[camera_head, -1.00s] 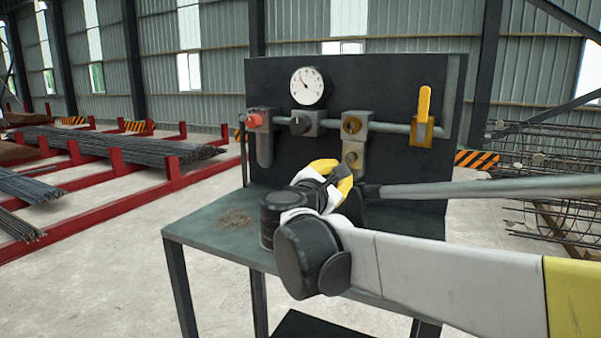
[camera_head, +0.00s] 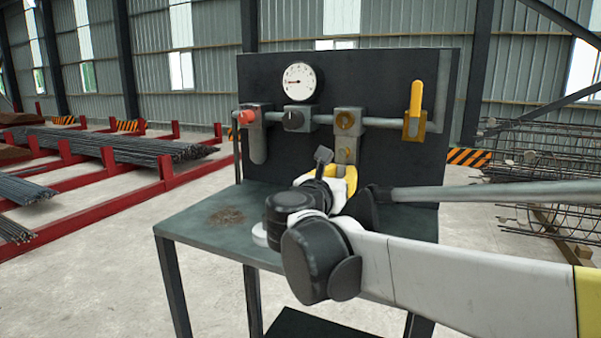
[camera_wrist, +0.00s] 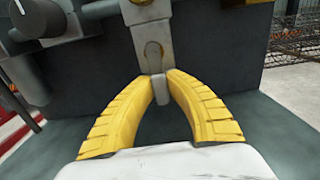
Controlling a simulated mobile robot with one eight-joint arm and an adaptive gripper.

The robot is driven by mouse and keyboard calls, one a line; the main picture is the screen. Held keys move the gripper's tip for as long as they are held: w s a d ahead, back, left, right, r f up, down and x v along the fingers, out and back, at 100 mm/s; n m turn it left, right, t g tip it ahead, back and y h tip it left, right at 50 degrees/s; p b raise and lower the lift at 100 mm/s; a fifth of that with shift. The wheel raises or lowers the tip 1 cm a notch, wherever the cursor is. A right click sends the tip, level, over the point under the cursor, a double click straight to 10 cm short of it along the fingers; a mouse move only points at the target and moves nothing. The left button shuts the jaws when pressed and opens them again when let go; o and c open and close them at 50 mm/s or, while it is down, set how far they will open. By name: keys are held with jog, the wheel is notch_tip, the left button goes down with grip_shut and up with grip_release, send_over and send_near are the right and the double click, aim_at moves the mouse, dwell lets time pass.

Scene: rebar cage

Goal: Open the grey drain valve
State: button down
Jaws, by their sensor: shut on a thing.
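In the head view the valve body (camera_head: 347,147) hangs under the brass-faced unit on the pipe. There my gripper's fingers (camera_head: 342,171) are just below it, and the lever is hidden by my wrist.
A dark panel carries a pressure gauge (camera_head: 299,83), a red knob (camera_head: 246,117), a black knob (camera_head: 293,120) and an upright yellow handle (camera_head: 416,98). The bench top (camera_head: 195,222) below holds a brown stain. Rebar racks (camera_head: 110,142) stand left.

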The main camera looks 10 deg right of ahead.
aim_at(344, 126)
dwell(0.4)
jog(key=c, duration=1.4)
grip_release()
notch_tip(344, 126, up, 10)
